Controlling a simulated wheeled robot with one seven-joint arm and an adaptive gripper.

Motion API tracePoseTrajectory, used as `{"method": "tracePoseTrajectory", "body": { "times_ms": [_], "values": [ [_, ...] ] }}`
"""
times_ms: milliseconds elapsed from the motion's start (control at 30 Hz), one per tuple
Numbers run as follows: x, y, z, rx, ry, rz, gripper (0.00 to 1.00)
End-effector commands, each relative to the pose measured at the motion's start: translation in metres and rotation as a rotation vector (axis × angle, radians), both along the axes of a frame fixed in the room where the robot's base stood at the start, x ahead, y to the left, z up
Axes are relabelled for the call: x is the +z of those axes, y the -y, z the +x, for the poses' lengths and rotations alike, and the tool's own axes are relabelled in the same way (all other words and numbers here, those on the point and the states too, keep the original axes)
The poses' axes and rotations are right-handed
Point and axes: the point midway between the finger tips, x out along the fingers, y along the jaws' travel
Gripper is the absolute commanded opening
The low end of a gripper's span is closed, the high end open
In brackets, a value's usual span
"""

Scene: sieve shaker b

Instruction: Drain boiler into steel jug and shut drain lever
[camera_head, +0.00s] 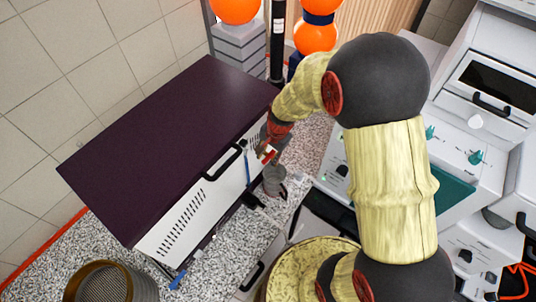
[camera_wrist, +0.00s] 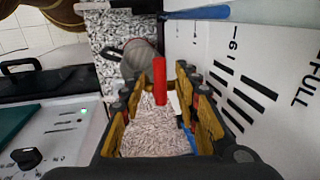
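The boiler has a dark purple top (camera_head: 165,140) and a white front panel (camera_head: 190,215) with slots and a black handle. In the wrist view its panel (camera_wrist: 270,50) fills the right side, with level marks and the word FULL. The red drain lever (camera_wrist: 159,80) points toward the camera between the finger pads; I see no clear contact. It also shows in the head view (camera_head: 268,153). My gripper (camera_wrist: 160,85) is open around the lever. The grey steel jug (camera_wrist: 135,58) stands on the speckled surface beyond the lever, partly hidden; it also shows in the head view (camera_head: 273,182).
A blue bar (camera_wrist: 195,13) runs along the panel at the top of the wrist view. A sieve (camera_head: 110,283) stands at lower left. White equipment with knobs (camera_head: 455,150) stands at right. The speckled counter (camera_head: 235,252) has free room before the boiler.

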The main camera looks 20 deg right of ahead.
Motion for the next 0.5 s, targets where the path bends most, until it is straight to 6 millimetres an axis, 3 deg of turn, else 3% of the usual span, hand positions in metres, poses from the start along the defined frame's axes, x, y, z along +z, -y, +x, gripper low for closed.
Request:
{"method": "tracePoseTrajectory", "body": {
  "times_ms": [267,500],
  "values": [
    [-0.0018,-0.0003,0.0005,0.001,0.001,0.000,0.32],
    [-0.0017,-0.0003,0.0005,0.001,0.000,0.000,0.18]
  ]
}}
